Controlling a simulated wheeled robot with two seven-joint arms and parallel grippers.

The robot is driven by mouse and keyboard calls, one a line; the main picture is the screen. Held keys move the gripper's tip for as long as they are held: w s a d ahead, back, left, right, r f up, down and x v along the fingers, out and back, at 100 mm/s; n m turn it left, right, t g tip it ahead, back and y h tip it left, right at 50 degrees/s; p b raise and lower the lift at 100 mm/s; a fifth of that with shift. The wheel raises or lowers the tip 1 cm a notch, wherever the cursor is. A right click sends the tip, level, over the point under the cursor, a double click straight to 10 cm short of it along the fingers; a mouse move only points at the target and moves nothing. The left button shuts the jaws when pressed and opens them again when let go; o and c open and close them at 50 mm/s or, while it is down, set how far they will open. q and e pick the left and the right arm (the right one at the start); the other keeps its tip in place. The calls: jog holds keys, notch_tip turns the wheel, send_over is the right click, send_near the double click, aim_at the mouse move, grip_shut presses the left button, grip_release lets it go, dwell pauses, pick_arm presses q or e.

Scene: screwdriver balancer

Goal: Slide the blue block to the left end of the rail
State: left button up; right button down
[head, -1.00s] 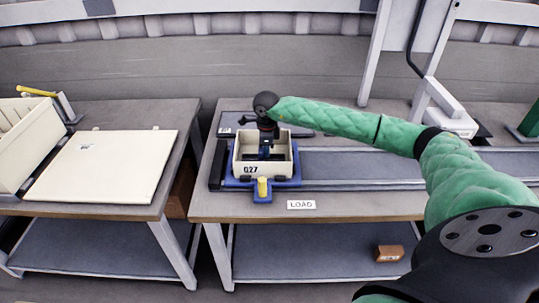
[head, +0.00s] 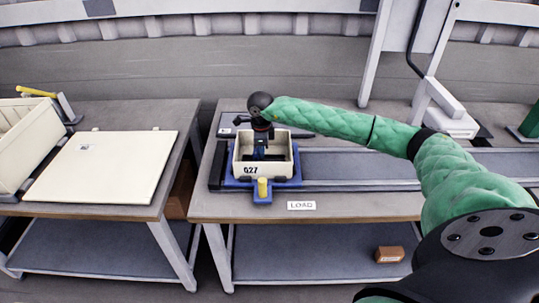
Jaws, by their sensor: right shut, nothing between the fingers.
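The blue block (head: 230,182) is a flat blue carriage at the left end of the long grey rail (head: 355,165). A cream open bin (head: 276,169) marked 027 sits on it. A yellow knob (head: 262,186) stands on a blue tab at its front. My right gripper (head: 260,154) reaches down over the bin, with its fingers shut and its tips within the bin's outline. The bin's front wall partly hides the tips, so I cannot tell whether they touch it. My left gripper is not in view.
A label reading LOAD (head: 301,205) is on the table's front edge. A cream board (head: 105,165) and another cream bin (head: 15,145) are on the left table, across a gap. A brown block (head: 389,254) lies on the lower shelf. The rail right of the bin is clear.

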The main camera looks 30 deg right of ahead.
jog(key=shift+w+a+b, duration=0.3)
jog(key=shift+a+b, duration=0.25)
jog(key=shift+b, duration=0.15)
jog(key=shift+w+a+b, duration=0.3)
jog(key=shift+a+b, duration=0.2)
jog(key=shift+b, duration=0.15)
dwell(2.7)
jog(key=shift+w+a+b, duration=0.1)
jog(key=shift+a+b, duration=0.1)
jog(key=shift+b, duration=0.35)
dwell(1.4)
jog(key=shift+s+d, duration=0.2)
jog(key=shift+d, duration=0.2)
dwell(0.6)
jog(key=shift+r, duration=0.15)
jog(key=shift+r, duration=0.85)
